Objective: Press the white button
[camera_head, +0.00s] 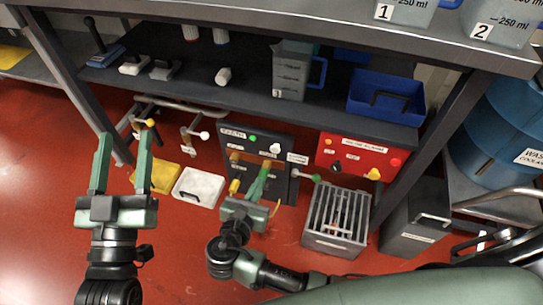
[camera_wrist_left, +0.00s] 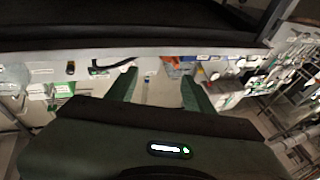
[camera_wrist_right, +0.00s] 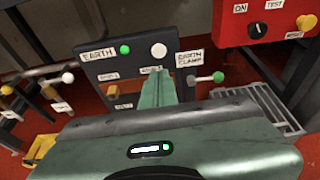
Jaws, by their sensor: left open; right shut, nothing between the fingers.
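The white button (camera_wrist_right: 158,50) is a round knob on the dark panel (camera_wrist_right: 95,70) marked EARTH, right of a lit green light (camera_wrist_right: 125,49). In the head view the white button (camera_head: 275,148) shows above my right gripper (camera_head: 266,165). My right gripper is shut and empty, its green fingertips (camera_wrist_right: 155,72) just below the button in the right wrist view. Whether they touch the panel is not clear. My left gripper (camera_head: 125,140) is open and empty, away to the left of the panel.
A red box (camera_head: 350,155) with a yellow knob is right of the panel. A green-ended lever (camera_head: 305,177) sticks out between them. A grey slatted crate (camera_head: 337,215) stands on the floor. A dark shelf (camera_head: 225,90) overhangs the panel. White and yellow trays (camera_head: 198,187) lie at left.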

